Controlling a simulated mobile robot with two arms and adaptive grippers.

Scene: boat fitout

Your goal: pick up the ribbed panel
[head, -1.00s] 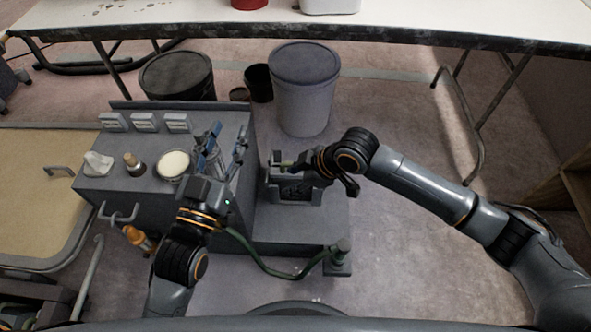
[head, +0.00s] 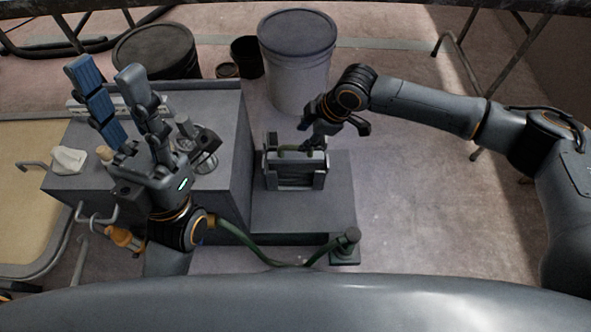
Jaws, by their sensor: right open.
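A grey ribbed panel (head: 297,178) stands upright between two posts of a small holder on the low grey step, in the middle of the head view. A greenish handle bar (head: 289,149) runs along its top. My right gripper (head: 312,144) is open, just above and behind the right part of the handle. Its fingers overlap the bar in the picture, and I cannot tell whether they touch it. My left gripper (head: 106,75) is raised in front of the grey cabinet, with its blue-padded finger and other finger spread apart and nothing between them.
The grey cabinet (head: 232,130) stands left of the holder, with a white lump (head: 68,160) and a jar (head: 205,160) on top. A green hose (head: 255,255) runs along the front. A lidded grey bucket (head: 298,65) stands behind. Open floor (head: 420,200) lies to the right.

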